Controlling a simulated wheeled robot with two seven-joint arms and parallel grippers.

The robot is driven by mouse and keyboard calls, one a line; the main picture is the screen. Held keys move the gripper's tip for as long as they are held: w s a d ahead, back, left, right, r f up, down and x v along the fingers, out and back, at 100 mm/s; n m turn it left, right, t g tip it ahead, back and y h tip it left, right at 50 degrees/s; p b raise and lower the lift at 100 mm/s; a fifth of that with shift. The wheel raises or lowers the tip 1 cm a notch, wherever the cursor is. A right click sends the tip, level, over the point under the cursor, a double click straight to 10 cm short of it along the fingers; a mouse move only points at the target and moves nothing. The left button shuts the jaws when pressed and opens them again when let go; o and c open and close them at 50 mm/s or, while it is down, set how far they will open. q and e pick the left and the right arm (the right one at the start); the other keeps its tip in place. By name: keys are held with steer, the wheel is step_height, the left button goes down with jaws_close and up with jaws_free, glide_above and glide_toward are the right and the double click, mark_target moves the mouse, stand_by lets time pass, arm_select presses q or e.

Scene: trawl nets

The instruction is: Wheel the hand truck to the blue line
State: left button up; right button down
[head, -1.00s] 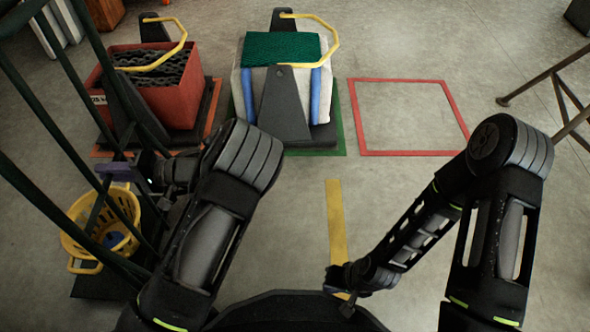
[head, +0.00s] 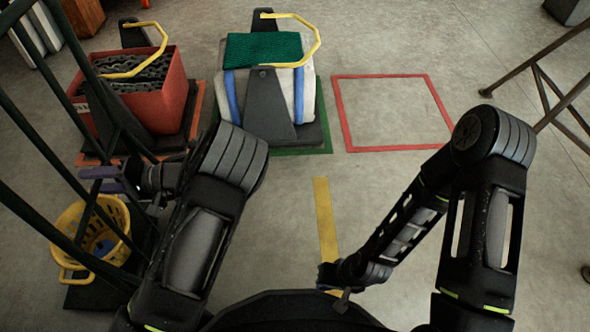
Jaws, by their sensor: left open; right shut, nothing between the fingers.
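The dark green hand truck (head: 52,138) stands at the left edge, its tubular frame running diagonally across the view. A yellow basket (head: 68,222) with something blue inside sits low behind its bars, over a dark plate. My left gripper (head: 103,179), with purple fingers, is open at the frame's right-hand bars. I cannot tell whether a bar lies between its fingers. My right gripper (head: 330,285) is shut and empty, low in the middle over the floor, apart from the truck. I see no blue line; a yellow line (head: 326,215) runs on the floor in the middle.
A red crate (head: 165,103) of dark material stands at the back left. A pale strapped bale (head: 303,92) with a green net (head: 262,48) stands right of it. An empty red floor outline (head: 391,149) lies further right. A metal stand's legs (head: 540,75) are at the right edge.

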arm_select(q)
steer(key=d, duration=1.2)
steer(key=shift+w+p, duration=0.15)
steer(key=shift+p, duration=0.15)
